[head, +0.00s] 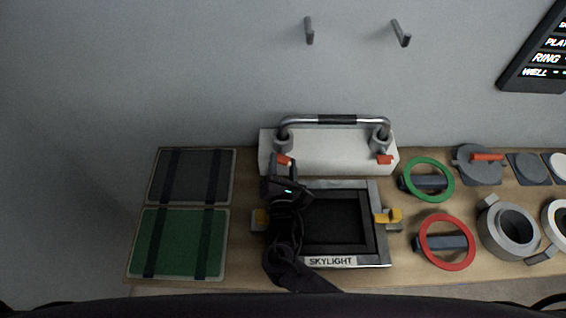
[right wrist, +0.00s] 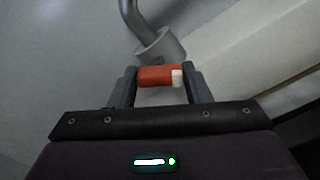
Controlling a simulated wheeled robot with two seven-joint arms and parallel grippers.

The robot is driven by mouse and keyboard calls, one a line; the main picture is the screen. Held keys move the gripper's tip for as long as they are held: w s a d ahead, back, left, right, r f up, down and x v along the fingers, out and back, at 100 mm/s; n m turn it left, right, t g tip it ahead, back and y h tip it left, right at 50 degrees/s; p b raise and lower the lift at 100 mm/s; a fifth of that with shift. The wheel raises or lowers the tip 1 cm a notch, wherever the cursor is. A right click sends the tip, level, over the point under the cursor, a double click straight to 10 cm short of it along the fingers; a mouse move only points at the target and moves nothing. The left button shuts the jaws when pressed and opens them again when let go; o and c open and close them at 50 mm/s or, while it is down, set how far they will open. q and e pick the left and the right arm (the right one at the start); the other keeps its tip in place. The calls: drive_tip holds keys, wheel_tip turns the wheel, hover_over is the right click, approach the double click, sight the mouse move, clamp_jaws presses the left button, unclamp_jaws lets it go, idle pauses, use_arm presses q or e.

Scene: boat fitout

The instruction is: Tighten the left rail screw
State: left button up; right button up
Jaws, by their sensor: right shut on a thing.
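The grab rail (head: 336,119) is a grey metal bar with a dark middle band, standing on a white block (head: 330,165) at the back of the bench. Its left end post (head: 283,143) also shows in the right wrist view (right wrist: 160,45). The left rail screw has an orange-red head (head: 284,160) in front of that post. My right gripper (head: 283,165) is shut on this red head, which lies between both fingers in the right wrist view (right wrist: 158,76), with a pale patch at its right end. The right rail screw (head: 385,159) has a similar orange head. My left gripper is not in view.
A skylight frame (head: 384,240) with yellow latches (head: 388,216) lies under my right arm. A green ring (head: 429,179), a red ring (head: 447,242) and a grey round fitting (head: 508,230) are to the right. Dark (head: 193,176) and green (head: 180,243) strapped panels lie left.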

drive_tip(key=shift+m, duration=0.4)
drive_tip(key=o, duration=1)
drive_tip(key=s+b, duration=0.1)
drive_tip(key=s, duration=0.6)
drive_tip(key=shift+s, duration=0.4)
drive_tip(key=shift+c, duration=0.5)
